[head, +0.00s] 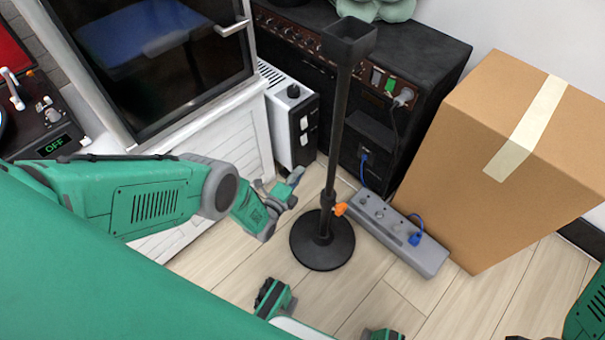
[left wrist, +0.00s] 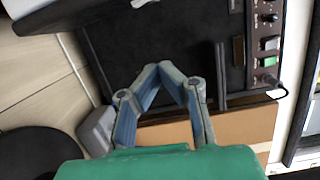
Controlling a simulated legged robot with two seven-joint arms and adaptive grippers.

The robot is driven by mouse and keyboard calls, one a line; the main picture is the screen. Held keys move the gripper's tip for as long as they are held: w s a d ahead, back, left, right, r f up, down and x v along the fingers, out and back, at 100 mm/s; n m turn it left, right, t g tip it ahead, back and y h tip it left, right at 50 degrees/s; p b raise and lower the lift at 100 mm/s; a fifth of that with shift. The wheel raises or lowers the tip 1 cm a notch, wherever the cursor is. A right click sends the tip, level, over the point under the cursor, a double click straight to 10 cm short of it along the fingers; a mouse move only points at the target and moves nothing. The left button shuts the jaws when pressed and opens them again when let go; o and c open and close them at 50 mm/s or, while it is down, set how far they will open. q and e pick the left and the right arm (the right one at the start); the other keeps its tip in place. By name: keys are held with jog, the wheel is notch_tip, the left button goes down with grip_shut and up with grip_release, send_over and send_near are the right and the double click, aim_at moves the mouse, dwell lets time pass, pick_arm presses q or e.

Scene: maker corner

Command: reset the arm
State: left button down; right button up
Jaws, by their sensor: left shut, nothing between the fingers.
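My left arm comes in from the left in the head view, green and grey. Its left gripper (head: 290,187) hangs in the air in front of the small white box and left of the black stand's pole. In the left wrist view the left gripper (left wrist: 170,70) has its two bluish-grey fingers bent inward, with the tips together and nothing between them. Part of my right arm shows at the lower right edge of the head view. Its gripper is outside the picture.
A black stand (head: 322,240) rises from the floor close by. Around it are a white heater-like box (head: 292,115), a black amplifier (head: 425,60), a grey power strip (head: 398,234) and a large cardboard box (head: 520,150). A white cabinet (head: 200,150) stands behind my arm. Floor at front right is clear.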

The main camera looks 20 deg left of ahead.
pick_arm(q)
jog(key=s+d+n+g, duration=0.1)
jog(key=s+n+g, duration=0.8)
jog(key=n, duration=0.1)
jog(key=s+a+r+n+g+y, duration=0.1)
jog(key=s+a+r+n+g, duration=0.15)
jog(key=s+r, duration=0.4)
jog(key=s+a+r+n+g, duration=0.1)
jog(key=s+r+n+g, duration=0.25)
jog(key=s, duration=0.65)
jog(key=s+a+r+n+g+y, duration=0.1)
jog(key=s+a+r+n+g, duration=0.1)
jog(key=s+r+n, duration=0.5)
notch_tip(320, 180, up, 16)
jog(key=s+m+p, duration=0.1)
jog(key=m+p, duration=0.2)
jog(key=p, duration=1.5)
jog(key=shift+s+d+m, duration=0.2)
jog(key=shift+s+m, duration=0.05)
jog(key=shift+m, duration=0.05)
pick_arm(e)
notch_tip(320, 180, up, 18)
jog(key=shift+a, duration=0.25)
pick_arm(q)
jog(key=shift+w, duration=0.1)
pick_arm(e)
jog(key=shift+w+r, duration=0.1)
